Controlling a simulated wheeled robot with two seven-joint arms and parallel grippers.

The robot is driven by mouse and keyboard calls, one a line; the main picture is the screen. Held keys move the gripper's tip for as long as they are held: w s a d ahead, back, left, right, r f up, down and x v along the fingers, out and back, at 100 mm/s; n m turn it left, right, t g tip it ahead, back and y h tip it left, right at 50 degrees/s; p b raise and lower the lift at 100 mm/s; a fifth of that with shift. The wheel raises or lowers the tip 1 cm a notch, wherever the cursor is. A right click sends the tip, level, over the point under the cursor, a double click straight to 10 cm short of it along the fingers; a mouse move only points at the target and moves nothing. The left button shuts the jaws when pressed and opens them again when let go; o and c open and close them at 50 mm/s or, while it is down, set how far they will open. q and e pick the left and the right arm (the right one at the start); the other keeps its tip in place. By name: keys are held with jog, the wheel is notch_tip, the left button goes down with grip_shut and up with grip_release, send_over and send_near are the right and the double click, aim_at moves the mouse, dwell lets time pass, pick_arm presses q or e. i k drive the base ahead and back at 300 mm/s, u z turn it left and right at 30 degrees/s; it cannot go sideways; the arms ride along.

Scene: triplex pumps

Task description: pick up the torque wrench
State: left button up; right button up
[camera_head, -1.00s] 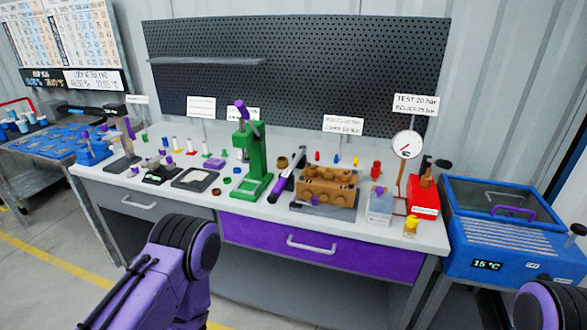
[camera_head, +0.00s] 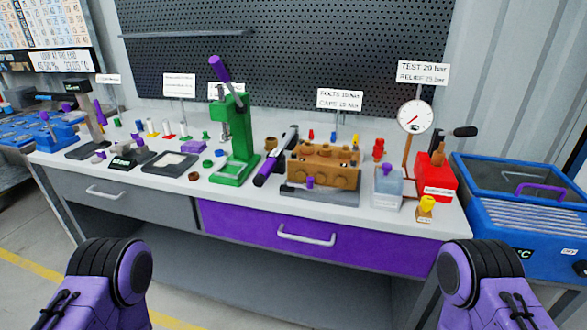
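The torque wrench (camera_head: 276,157) lies on the bench top, with a thick purple handle toward the front edge and a dark shaft running back. It sits between the green press (camera_head: 237,140) and the bronze pump block (camera_head: 323,166). My two purple and black arms show at the lower left and lower right, in front of the bench and well short of the wrench. Neither gripper is in view.
The white bench top (camera_head: 434,213) has a purple drawer (camera_head: 318,237) with a handle below it. A pressure gauge (camera_head: 415,116) and a red pump (camera_head: 436,178) stand right of the block. A blue tank (camera_head: 480,230) stands at the far right. Small parts and a dark tray (camera_head: 170,162) lie left of the press.

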aim_at(274, 158)
jog(key=u, duration=1.7)
jog(key=i, duration=1.35)
jog(key=z, duration=2.15)
